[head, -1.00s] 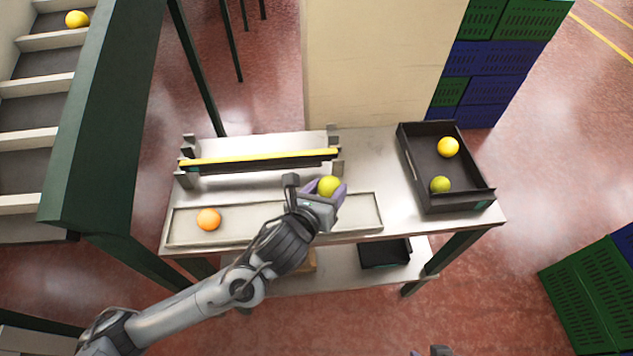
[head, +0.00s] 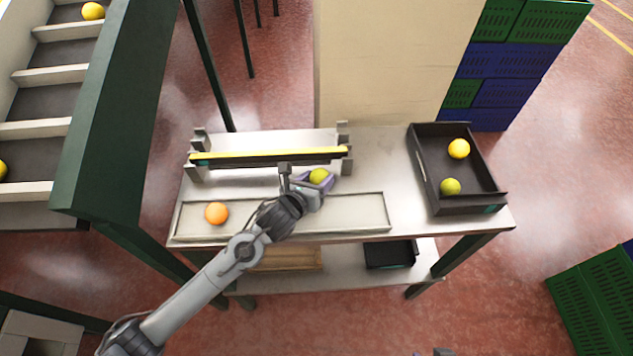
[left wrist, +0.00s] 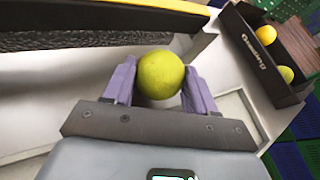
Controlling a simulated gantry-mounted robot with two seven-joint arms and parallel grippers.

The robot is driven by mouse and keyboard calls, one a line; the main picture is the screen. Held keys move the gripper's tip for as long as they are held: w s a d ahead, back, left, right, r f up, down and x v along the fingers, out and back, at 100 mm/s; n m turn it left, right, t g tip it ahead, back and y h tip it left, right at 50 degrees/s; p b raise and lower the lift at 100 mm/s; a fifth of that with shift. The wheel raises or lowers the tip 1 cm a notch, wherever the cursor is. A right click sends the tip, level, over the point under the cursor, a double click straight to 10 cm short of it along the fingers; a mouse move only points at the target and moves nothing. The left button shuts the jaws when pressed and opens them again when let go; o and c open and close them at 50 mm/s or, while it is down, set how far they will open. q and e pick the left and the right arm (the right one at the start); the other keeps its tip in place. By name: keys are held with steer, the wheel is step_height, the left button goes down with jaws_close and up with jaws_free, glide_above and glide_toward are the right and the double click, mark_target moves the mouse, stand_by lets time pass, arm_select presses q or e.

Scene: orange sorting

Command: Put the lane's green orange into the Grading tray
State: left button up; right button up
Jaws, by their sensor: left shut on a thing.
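The green orange (head: 319,176) is between the purple fingers of my left gripper (head: 322,181), over the bench between the pale shallow lane (head: 350,212) and the yellow-topped rail. In the left wrist view the green orange (left wrist: 160,75) sits between both fingertips (left wrist: 159,85). I cannot tell how high it is. The Grading tray (head: 425,170) is black and stands at the bench's right end, holding a yellow orange (head: 459,148) and a yellow-green one (head: 450,187). Its label shows in the left wrist view (left wrist: 250,50). My right gripper's fingers do not show.
An orange fruit (head: 217,213) lies in the lane's left end. The yellow-topped rail (head: 270,156) runs behind the lane. A stepped conveyor (head: 45,80) with yellow fruit is at left. The bench between lane and tray is clear. A lower shelf holds a dark tray (head: 390,254).

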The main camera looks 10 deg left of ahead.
arm_select(q)
steer(key=shift+f, duration=0.4)
steer(key=o, duration=1.1)
steer(key=shift+f, duration=0.15)
steer(key=shift+c, duration=0.2)
steer(key=shift+r, duration=0.2)
steer(key=p+v, duration=0.1)
steer(key=v, duration=1)
steer(key=shift+f, duration=0.1)
steer(key=shift+c, duration=0.6)
steer(key=shift+s+r, duration=0.2)
steer(key=shift+s, duration=0.25)
steer(key=shift+c, duration=0.4)
